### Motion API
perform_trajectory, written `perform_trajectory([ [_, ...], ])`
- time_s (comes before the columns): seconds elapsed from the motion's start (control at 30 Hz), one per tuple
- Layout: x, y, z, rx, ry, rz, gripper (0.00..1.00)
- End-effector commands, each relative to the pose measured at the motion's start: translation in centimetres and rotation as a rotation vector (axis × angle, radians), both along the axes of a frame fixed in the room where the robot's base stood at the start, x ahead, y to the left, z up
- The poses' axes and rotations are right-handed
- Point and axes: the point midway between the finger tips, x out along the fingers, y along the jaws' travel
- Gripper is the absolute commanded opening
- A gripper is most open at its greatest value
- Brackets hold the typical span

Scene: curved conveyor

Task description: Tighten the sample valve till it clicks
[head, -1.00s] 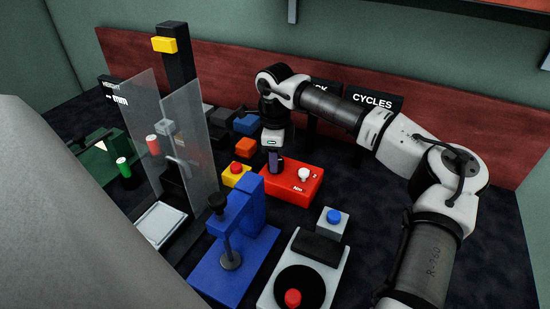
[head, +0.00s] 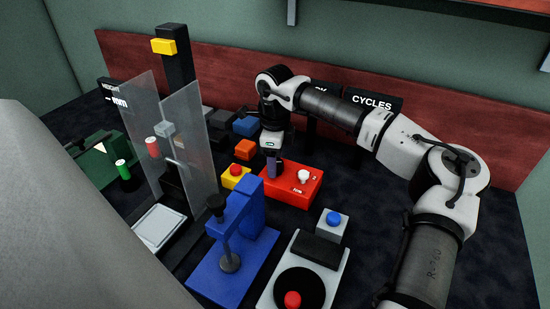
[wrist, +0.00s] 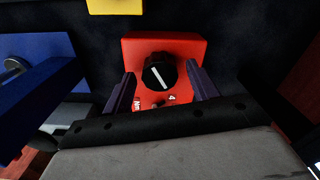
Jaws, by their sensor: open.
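A red box (head: 297,194) stands on the dark table in the middle of the head view. In the wrist view, the red box (wrist: 135,48) carries a round black knob (wrist: 159,72) with a white pointer line. I take this knob to be the sample valve; no label names it. My gripper (wrist: 160,82) is open, pointing down, with one purple finger on each side of the knob and visible gaps between. In the head view, my gripper (head: 271,168) stands over the left part of the box and hides the black knob. A white knob (head: 303,176) sits on the box's right part.
A yellow box with a red button (head: 235,173) is just left of the red box. A blue clamp stand (head: 235,240) and a grey unit with a blue button (head: 333,220) stand in front. Clear upright panels (head: 185,140) are farther left. Dark table is free to the right.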

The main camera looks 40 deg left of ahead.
Motion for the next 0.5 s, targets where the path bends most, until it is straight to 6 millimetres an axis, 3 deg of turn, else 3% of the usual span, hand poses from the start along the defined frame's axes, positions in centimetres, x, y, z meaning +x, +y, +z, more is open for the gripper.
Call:
perform_trajectory([
  [0.27,0.0,0.0,0.8,0.000,0.000,0.001,0.59],
  [0.5,0.0,0.1,5.6,0.003,-0.003,0.000,0.59],
])
